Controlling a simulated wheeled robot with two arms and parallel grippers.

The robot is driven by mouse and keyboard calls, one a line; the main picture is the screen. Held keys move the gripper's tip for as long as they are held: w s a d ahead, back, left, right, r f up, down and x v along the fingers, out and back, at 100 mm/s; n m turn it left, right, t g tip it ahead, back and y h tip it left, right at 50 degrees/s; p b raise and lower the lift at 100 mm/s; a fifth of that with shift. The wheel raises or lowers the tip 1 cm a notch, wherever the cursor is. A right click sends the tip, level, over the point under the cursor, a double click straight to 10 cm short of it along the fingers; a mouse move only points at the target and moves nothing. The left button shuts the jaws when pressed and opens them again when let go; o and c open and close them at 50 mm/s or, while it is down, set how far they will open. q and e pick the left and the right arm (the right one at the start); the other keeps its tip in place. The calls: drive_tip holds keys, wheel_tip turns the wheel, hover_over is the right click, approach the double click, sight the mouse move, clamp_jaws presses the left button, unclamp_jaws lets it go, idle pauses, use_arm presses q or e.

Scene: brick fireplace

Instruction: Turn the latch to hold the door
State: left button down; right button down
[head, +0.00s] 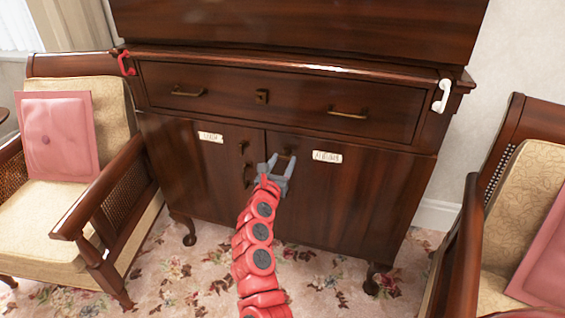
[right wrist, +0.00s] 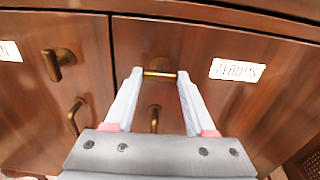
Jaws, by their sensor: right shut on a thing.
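A dark wood cabinet (head: 350,200) has two lower doors. The right door (right wrist: 205,110) bears a white label (head: 327,156) that seems to read "ALBUMS". Near its top inner edge is a brass latch (right wrist: 160,74), lying level across the door in the right wrist view. My right gripper (head: 279,158) is at this latch, its two pale fingers (right wrist: 155,85) closed on the latch's ends. A brass pull handle (right wrist: 154,118) shows below it, between the fingers. The left door has its own upright latch (right wrist: 58,62) and handle (right wrist: 75,115). Both doors look closed. My left gripper is out of view.
A wide drawer (head: 230,100) with two brass pulls is above the doors. A red hook (head: 126,63) and a white hook (head: 441,95) are at the cabinet's upper corners. Armchairs stand left (head: 110,190) and right (head: 470,230). Flowered carpet (head: 190,285) is open in front.

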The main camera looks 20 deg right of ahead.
drive_tip(key=n+p, duration=0.3)
drive_tip(key=shift+r, duration=0.2)
drive_tip(key=n+p, duration=0.4)
drive_tip(key=shift+n, duration=0.3)
drive_tip(key=n+p, duration=0.5)
drive_tip(key=n, duration=0.1)
drive_tip(key=shift+p, duration=0.4)
drive_tip(key=shift+f+n+p, duration=0.15)
drive_tip(key=shift+n+p, duration=1.5)
drive_tip(key=shift+n, duration=0.55)
drive_tip(key=shift+c, duration=1.2)
unclamp_jaws()
